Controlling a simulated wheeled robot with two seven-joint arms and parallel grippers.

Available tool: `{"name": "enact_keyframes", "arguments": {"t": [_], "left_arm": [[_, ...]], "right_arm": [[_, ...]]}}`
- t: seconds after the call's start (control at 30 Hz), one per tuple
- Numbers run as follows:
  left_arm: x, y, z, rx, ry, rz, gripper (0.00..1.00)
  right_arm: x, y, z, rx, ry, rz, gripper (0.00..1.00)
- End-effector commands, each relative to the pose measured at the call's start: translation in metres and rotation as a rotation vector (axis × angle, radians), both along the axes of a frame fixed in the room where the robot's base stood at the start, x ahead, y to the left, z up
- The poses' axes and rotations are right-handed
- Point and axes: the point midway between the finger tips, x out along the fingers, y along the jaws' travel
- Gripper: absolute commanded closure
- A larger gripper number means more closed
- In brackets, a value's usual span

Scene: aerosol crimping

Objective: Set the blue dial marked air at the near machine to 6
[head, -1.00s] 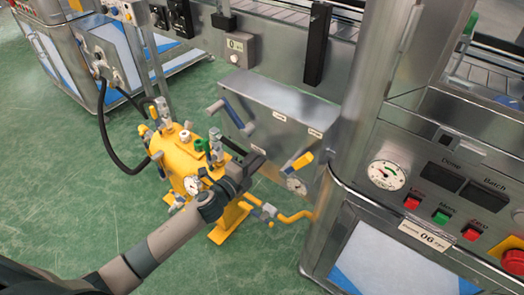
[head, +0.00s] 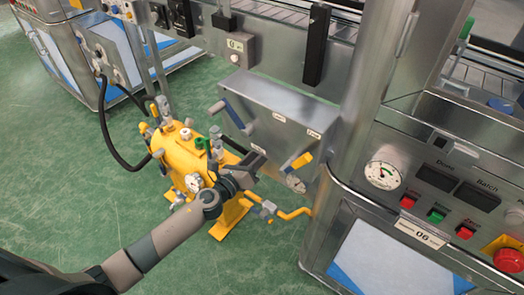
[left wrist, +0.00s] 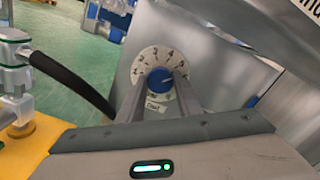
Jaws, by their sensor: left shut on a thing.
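The blue dial (left wrist: 161,79) is in the middle of the left wrist view, on a round pale plate with black numbers around it. The plate is fixed to a grey metal face. A small label (left wrist: 157,107) sits below it, partly covered and too blurred to read. The white mark on the dial points right, toward the high numbers; the exact number is unclear. My left gripper (left wrist: 160,88) is shut on the dial, one finger on each side. In the head view the left gripper (head: 256,161) is beside the near machine's grey box, and the dial is hidden. My right gripper is out of view.
The yellow pump unit (head: 178,152) with valves and a gauge stands left of my left gripper, close to the wrist. A yellow-handled valve (head: 300,161) is just right of it. The button panel (head: 440,190) is further right. Green floor is clear at the left.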

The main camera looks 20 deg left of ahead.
Motion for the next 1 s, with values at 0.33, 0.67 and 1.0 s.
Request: {"name": "enact_keyframes", "arguments": {"t": [0.33, 0.67, 1.0], "left_arm": [[-0.0010, -0.0020, -0.0012, 0.259, -0.091, -0.005, 0.90], [-0.0011, -0.0015, -0.0019, 0.366, -0.130, -0.003, 0.90], [-0.0011, -0.0014, -0.0023, 0.373, -0.132, -0.004, 0.90]], "right_arm": [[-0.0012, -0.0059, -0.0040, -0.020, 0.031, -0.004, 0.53], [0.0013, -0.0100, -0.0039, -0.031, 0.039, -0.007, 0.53], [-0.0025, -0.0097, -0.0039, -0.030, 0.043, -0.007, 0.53]]}}
